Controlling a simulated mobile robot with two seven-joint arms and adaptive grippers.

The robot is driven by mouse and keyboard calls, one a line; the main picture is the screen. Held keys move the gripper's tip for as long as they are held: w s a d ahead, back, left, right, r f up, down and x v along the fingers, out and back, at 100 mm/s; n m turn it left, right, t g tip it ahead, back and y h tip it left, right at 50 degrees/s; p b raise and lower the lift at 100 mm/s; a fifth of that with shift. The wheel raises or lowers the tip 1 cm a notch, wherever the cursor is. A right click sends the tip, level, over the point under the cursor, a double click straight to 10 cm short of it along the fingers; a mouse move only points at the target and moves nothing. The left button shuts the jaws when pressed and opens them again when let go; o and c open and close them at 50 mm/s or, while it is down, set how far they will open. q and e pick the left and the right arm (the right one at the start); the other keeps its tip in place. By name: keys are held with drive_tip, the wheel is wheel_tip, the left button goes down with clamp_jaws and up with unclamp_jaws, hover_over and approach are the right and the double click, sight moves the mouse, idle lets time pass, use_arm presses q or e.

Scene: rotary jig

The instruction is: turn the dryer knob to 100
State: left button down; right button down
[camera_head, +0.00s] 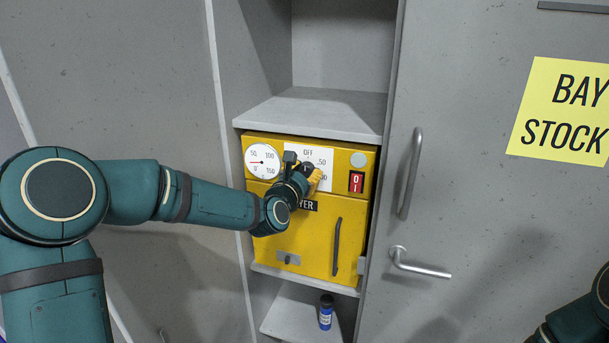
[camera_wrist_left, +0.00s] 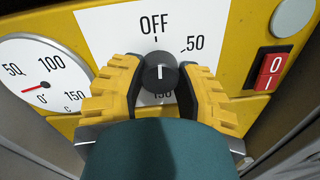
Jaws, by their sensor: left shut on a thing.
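The yellow dryer (camera_head: 308,240) stands in a cabinet bay. Its dark round knob (camera_wrist_left: 160,72) sits on a white dial plate (camera_wrist_left: 110,22) marked OFF at the top and 50 at the right. A partly covered 150 shows below the knob; the 100 mark is hidden in the wrist view. The knob's short white line is upright, in line with OFF; I cannot tell which end is the pointer. My left gripper (camera_head: 307,172) is shut on the knob, with one yellow finger on each side. My right gripper is out of view.
A round gauge (camera_head: 262,161) with a red needle near its low end is left of the dial. A red switch (camera_head: 356,182) is at the right. Cabinet door handles (camera_head: 411,175) stand out on the right. A blue bottle (camera_head: 326,312) stands on the shelf below.

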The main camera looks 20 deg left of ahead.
use_arm(q)
drive_tip(key=shift+m+b, duration=0.3)
drive_tip(key=shift+b, duration=0.05)
drive_tip(key=m+b, duration=0.4)
drive_tip(key=shift+f+b, duration=0.1)
drive_tip(key=shift+b, duration=0.2)
drive_tip(key=m+b, duration=0.3)
drive_tip(key=m, duration=0.4)
drive_tip(key=shift+r+y+b, duration=0.2)
drive_tip(key=shift+y+b, duration=0.1)
drive_tip(key=shift+b, duration=0.1)
drive_tip(key=m, duration=0.3)
drive_tip(key=shift+r+m+g, duration=0.1)
drive_tip(key=shift+m+g, duration=0.2)
drive_tip(key=m, duration=0.3)
drive_tip(key=shift+y, duration=0.3)
drive_tip(key=shift+m, duration=2)
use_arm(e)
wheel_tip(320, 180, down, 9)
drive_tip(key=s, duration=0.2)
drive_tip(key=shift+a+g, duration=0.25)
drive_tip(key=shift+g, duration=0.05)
